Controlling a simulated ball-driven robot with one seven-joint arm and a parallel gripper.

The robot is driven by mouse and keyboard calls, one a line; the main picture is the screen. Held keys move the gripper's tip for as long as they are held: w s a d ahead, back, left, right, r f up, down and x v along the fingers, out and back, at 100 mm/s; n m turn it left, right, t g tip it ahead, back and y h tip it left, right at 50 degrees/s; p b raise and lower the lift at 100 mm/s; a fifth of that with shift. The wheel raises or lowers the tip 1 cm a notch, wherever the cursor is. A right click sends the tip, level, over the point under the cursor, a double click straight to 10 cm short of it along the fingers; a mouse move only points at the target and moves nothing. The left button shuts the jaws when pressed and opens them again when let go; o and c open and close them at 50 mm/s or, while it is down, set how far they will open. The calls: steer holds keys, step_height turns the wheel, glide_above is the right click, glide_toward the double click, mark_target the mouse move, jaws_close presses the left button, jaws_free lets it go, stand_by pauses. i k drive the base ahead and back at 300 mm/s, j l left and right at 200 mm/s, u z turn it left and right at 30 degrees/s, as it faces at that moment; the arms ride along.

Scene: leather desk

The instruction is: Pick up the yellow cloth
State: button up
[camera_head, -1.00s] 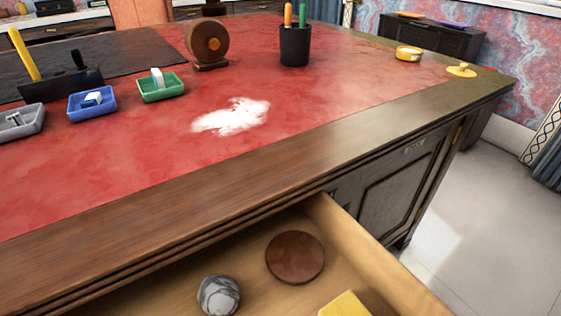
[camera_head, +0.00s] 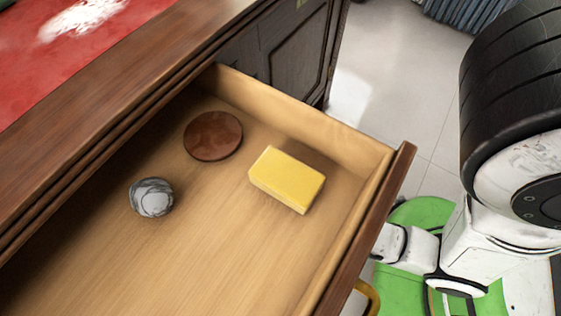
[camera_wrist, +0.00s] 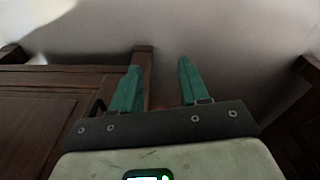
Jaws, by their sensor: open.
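A yellow block-shaped thing (camera_head: 287,180), which looks like the folded yellow cloth, lies flat in the open desk drawer (camera_head: 215,245) in the head view, toward its right side. My gripper (camera_wrist: 158,85) shows in the wrist view with two green fingers apart and nothing between them. It faces dark wooden panels and a pale floor, and the yellow cloth is not in that view. In the head view my arm stands at the right, outside the drawer; the gripper's fingers cannot be made out there.
A brown round disc (camera_head: 213,136) and a grey marbled ball (camera_head: 152,198) lie in the drawer left of the cloth. The drawer's wooden front (camera_head: 372,222) stands between the cloth and my arm. The desk top's edge (camera_head: 130,85) overhangs the drawer's back.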

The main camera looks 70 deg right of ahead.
mark_target(293, 182)
steer(key=k+l, duration=0.1)
steer(key=l, duration=0.25)
steer(key=l+u, duration=0.1)
steer(key=l, duration=0.3)
steer(key=k+l+u, duration=0.25)
steer(key=u, duration=0.15)
steer(key=k+l+u, duration=0.15)
steer(key=u, duration=0.2)
steer(key=k+u, duration=0.4)
steer(key=i+l, duration=0.05)
